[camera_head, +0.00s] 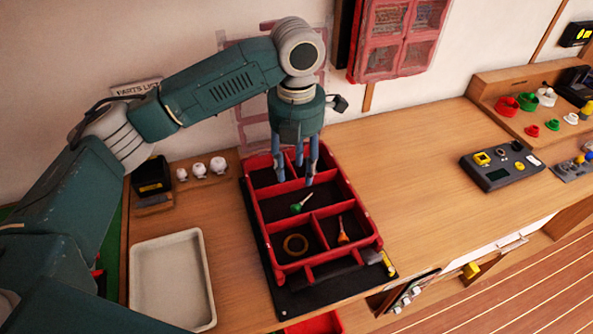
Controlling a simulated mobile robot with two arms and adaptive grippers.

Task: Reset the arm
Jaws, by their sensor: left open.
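My left arm comes in from the left and bends down over the bench. My left gripper (295,170) points down at the back part of a red compartment tray (372,218). Its blue fingers are apart and nothing shows between them. The fingertips are over or inside the back compartments; I cannot tell their exact height. My right arm and gripper are not in view.
The tray holds a green-headed item (297,208), an orange item (342,236) and a ring (295,244). A white tray (207,290) lies at left. A grey control box (500,166) sits at right. Bare wooden bench (425,160) lies between.

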